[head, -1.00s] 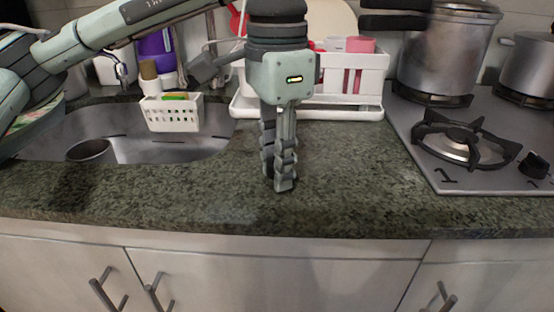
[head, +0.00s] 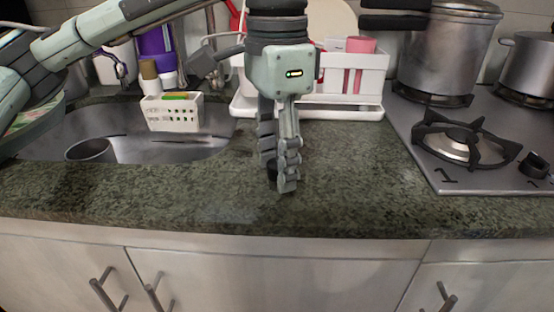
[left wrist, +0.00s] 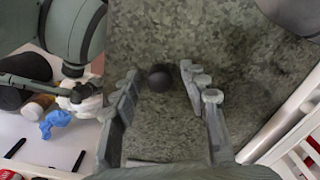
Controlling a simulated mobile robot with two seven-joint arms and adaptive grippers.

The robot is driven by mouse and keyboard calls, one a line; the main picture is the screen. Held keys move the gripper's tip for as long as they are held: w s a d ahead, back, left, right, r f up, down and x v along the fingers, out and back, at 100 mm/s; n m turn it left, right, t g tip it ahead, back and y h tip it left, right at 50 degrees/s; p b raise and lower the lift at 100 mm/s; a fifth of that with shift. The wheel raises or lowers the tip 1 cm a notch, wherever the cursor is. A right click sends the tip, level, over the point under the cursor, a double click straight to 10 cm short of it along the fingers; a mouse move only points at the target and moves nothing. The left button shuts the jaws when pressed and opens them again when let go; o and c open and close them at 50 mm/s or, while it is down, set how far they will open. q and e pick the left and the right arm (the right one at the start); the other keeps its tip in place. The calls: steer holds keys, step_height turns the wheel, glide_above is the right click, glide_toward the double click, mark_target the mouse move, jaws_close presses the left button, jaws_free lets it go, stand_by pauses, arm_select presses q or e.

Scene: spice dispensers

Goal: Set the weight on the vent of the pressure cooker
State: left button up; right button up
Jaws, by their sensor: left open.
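The weight, a small dark round piece (left wrist: 160,77), stands on the granite counter between my left gripper's fingers in the left wrist view. In the head view a bit of it (head: 271,170) shows dark beside the fingers, which mostly hide it. My left gripper (head: 279,188) points down over the counter, open, with its fingers on either side of the weight and visible gaps in the left wrist view (left wrist: 160,72). The pressure cooker (head: 445,55), a tall metal pot with long black handles, stands on the stove at back right. Its vent cannot be made out. My right gripper is not in view.
A white dish rack (head: 345,112) stands behind the gripper. The sink (head: 210,143) with a white caddy (head: 172,113) lies left. The stove (head: 425,165) has a free front burner (head: 465,147) and a second pot (head: 530,65). The counter front is clear.

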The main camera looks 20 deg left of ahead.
arm_select(q)
step_height(320, 180, up, 6)
steer(key=shift+d+r, duration=0.1)
step_height(320, 180, up, 5)
steer(key=shift+r+p, duration=0.15)
steer(key=shift+p, duration=0.45)
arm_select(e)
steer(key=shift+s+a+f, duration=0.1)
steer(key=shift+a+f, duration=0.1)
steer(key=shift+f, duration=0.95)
